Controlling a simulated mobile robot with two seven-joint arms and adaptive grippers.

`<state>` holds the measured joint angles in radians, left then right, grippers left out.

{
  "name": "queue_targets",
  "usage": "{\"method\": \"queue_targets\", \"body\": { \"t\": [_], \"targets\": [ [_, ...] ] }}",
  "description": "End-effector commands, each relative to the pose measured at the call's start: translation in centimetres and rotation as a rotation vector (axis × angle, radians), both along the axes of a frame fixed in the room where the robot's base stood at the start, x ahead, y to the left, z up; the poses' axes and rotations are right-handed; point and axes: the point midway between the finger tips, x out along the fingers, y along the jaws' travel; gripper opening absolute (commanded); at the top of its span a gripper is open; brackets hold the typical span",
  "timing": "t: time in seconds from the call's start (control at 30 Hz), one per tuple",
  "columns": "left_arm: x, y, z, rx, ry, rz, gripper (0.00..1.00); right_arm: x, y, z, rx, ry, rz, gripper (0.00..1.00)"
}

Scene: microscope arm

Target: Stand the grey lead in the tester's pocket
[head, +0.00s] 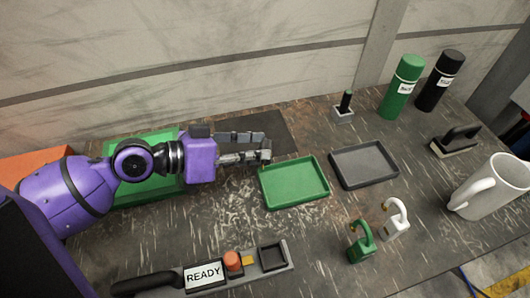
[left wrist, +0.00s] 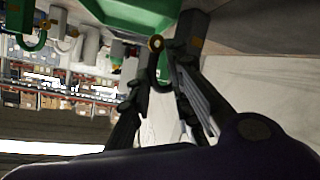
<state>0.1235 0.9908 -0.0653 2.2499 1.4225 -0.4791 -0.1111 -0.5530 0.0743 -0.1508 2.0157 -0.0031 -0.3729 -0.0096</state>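A dark grey lead (left wrist: 190,30), a block with a curved hook and a gold-coloured tip, shows in the left wrist view at my left gripper's fingertips. The hook lies between the fingers; whether both touch it is unclear. In the head view my left gripper (head: 262,147) reaches right over the table, left of and above the green tray; its fingers hide most of the lead there. The tester (head: 205,279) lies at the front, with a READY display, an orange button and a square pocket (head: 272,256) that looks empty. My right gripper is not seen.
A green lead (head: 360,246) and a white lead (head: 396,222) stand right of the tester. A green tray (head: 294,205) and grey tray (head: 365,184) lie mid-table. Two bottles (head: 402,88), a brush (head: 455,141) and a white mug (head: 495,188) stand right.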

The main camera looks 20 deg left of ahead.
Motion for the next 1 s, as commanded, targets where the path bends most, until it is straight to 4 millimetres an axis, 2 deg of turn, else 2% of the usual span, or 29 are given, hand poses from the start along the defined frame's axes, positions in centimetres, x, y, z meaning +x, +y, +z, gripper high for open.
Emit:
{"method": "queue_targets", "body": {
  "t": [0.13,0.27,0.83,1.0],
  "targets": [
    [0.0,0.0,-0.1,0.0,0.001,0.0,0.17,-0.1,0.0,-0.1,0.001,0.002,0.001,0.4],
    [0.0,0.0,-0.1,0.001,0.001,0.0,0.0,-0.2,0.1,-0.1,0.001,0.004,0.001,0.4],
    [0.0,0.0,0.1,0.0,-0.001,0.0,0.0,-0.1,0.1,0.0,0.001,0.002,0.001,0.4],
    [0.0,0.0,1.0,0.001,-0.004,-0.001,0.0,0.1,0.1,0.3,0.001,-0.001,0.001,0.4]
  ]
}}
